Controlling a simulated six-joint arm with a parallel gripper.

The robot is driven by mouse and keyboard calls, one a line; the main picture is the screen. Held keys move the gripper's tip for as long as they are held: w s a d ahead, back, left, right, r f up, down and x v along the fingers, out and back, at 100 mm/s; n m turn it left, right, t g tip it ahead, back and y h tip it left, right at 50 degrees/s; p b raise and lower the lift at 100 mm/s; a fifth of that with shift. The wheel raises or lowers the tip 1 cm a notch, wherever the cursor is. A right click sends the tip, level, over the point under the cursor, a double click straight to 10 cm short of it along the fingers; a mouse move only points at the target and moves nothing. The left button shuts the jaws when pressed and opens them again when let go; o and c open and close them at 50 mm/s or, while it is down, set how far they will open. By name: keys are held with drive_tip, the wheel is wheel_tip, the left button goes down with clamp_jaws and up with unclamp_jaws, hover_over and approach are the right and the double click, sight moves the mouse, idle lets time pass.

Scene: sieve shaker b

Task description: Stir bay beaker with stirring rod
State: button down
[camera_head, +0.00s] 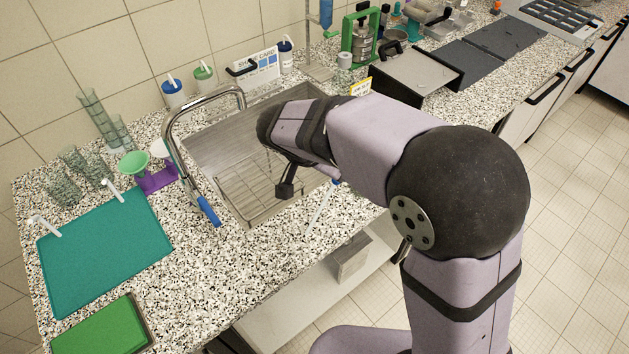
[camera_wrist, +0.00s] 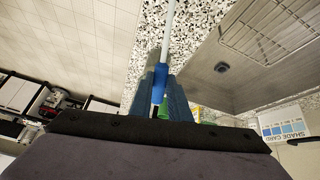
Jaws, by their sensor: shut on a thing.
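My gripper (camera_wrist: 160,98) is shut on the stirring rod (camera_wrist: 168,35), which has a pale shaft and a blue grip section. The shaft extends away from the fingers over the speckled counter in the wrist view. In the head view the rod (camera_head: 321,203) shows as a pale, tilted stick beside the sink's front edge, and my arm hides the fingers. A small green part (camera_wrist: 163,112) shows between the fingers; I cannot tell what it belongs to. Clear glass beakers (camera_head: 72,160) stand at the far left, with more glassware (camera_head: 95,112) behind. I cannot tell which is the bay beaker.
The steel sink (camera_head: 215,150) holds a wire rack (camera_head: 262,190). A curved tap (camera_head: 172,135) with a blue lever rises at its left. A teal mat (camera_head: 105,250), a green pad (camera_head: 105,330) and a purple stand (camera_head: 155,180) are left. Counter between mat and sink is clear.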

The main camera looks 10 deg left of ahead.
drive_tip(key=w+d+r+t+h, duration=0.4)
drive_tip(key=w+d+r, duration=0.3)
drive_tip(key=w+r, duration=0.5)
drive_tip(key=shift+w+d+r+n+t, duration=0.15)
drive_tip(key=shift+w+r+n+t, duration=0.15)
drive_tip(key=shift+r+t, duration=0.55)
drive_tip(key=shift+s, duration=0.1)
drive_tip(key=shift+f, duration=0.2)
wheel_tip(320, 180, down, 11)
drive_tip(key=b, duration=1)
drive_tip(key=shift+r, duration=0.2)
drive_tip(key=shift+s+f+b, duration=0.1)
drive_tip(key=shift+b, duration=0.45)
